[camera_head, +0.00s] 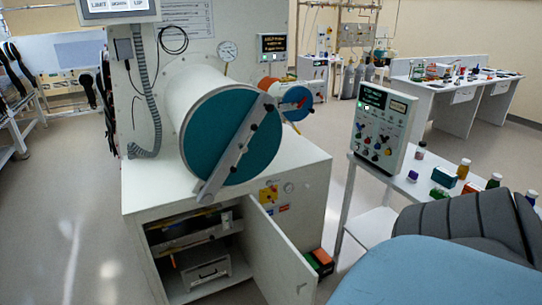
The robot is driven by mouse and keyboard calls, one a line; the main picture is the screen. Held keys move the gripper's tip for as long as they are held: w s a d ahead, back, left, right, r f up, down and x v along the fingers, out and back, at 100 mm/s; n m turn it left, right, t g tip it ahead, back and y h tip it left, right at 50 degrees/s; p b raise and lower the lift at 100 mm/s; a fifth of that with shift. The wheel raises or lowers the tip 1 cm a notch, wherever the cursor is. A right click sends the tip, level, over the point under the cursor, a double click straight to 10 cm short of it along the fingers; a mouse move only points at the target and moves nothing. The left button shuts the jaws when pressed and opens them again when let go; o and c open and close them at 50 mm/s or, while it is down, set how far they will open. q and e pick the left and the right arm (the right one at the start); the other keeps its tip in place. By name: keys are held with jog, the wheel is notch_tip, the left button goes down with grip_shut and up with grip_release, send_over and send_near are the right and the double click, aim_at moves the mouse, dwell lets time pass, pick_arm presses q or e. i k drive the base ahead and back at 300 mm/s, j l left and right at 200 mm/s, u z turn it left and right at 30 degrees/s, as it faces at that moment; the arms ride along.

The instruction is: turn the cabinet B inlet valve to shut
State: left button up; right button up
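An upright pale panel (382,128) stands at the near end of a side table on the right. I cannot tell which knob, if any, is the cabinet B inlet valve, nor how any is turned; the labels are too small to read. Neither of my grippers is in view.
A white cabinet (305,190) with a large teal round door (215,125) stands left of centre. Its lower door (275,255) hangs open. Small bottles (463,168) stand on the side table. A blue padded shape (430,275) blocks the lower right. Floor is clear at left.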

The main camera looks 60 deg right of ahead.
aim_at(164, 229)
jog(key=k+l, duration=0.2)
jog(key=l, duration=0.2)
jog(key=k+l+z, duration=0.15)
jog(key=l, duration=0.2)
jog(key=k+l, duration=0.2)
jog(key=l, duration=0.2)
jog(key=k+l+z, duration=0.1)
jog(key=l, duration=0.3)
jog(key=k+l+z, duration=0.1)
jog(key=l, duration=0.3)
jog(key=k+l, duration=0.2)
jog(key=l, duration=0.25)
jog(key=k+l+z, duration=0.1)
jog(key=l, duration=0.3)
jog(key=k+l, duration=0.1)
jog(key=k, duration=1)
jog(key=i+j+u, duration=0.55)
jog(key=i+u, duration=0.35)
jog(key=i, duration=0.15)
jog(key=i+u, duration=0.5)
jog(key=i+z, duration=0.15)
jog(key=i, duration=0.35)
jog(key=i+j+z, duration=0.1)
jog(key=i, duration=0.4)
jog(key=i+j+z, duration=0.15)
jog(key=i, duration=0.3)
